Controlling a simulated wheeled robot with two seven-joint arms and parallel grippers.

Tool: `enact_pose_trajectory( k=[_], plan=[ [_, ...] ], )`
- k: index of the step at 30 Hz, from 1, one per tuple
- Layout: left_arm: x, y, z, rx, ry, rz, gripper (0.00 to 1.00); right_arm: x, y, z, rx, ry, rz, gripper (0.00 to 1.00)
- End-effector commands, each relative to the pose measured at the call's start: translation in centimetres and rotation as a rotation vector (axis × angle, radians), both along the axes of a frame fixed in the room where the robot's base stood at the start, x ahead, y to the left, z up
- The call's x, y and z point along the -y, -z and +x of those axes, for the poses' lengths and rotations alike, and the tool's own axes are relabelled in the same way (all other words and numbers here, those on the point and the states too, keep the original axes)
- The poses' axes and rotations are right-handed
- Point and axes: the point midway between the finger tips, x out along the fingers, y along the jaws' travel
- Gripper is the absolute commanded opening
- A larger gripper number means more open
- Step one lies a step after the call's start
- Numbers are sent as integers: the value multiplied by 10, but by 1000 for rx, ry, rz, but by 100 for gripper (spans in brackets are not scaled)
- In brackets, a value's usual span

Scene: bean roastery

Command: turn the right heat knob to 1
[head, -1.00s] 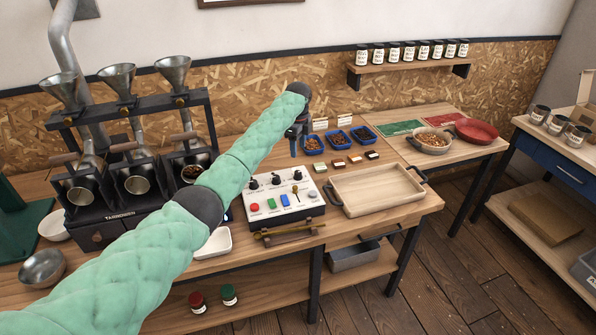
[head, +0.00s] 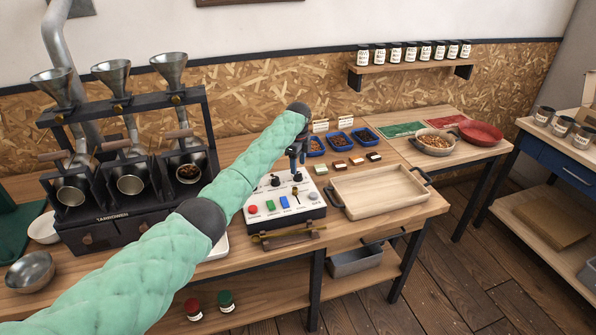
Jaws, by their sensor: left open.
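The white control panel (head: 310,203) sits on the bench, with dark knobs along its back and coloured buttons and a lever in front. A middle knob (head: 275,181) shows clearly. The right heat knob (head: 297,177) is just under my left gripper, which partly hides it, and I cannot read its setting. My left gripper (head: 295,167) is open and points down over the right back of the panel. I cannot tell whether its fingers are around or above the knob. My green-sleeved arm hides the panel's left back. My right gripper is not in view.
A wooden tray (head: 379,205) stands right of the panel. Blue bowls (head: 340,141) and small boxes (head: 356,161) stand behind it. The roaster (head: 130,180) is on the left. A brass tool (head: 285,234) lies on a rest in front of the panel.

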Motion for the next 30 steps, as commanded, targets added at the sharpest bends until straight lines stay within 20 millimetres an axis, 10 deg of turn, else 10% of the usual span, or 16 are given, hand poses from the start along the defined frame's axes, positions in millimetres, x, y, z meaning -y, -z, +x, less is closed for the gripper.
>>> enact_pose_trajectory(
  k=[20, 27, 30],
  plan=[
    [0, 43, 0, 1, 1, 0, 54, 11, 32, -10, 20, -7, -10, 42],
    [0, 43, 0, 1, 1, 0, 12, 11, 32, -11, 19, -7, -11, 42],
    [0, 43, 0, 1, 0, 0, 9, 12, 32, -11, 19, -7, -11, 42]
  ],
)
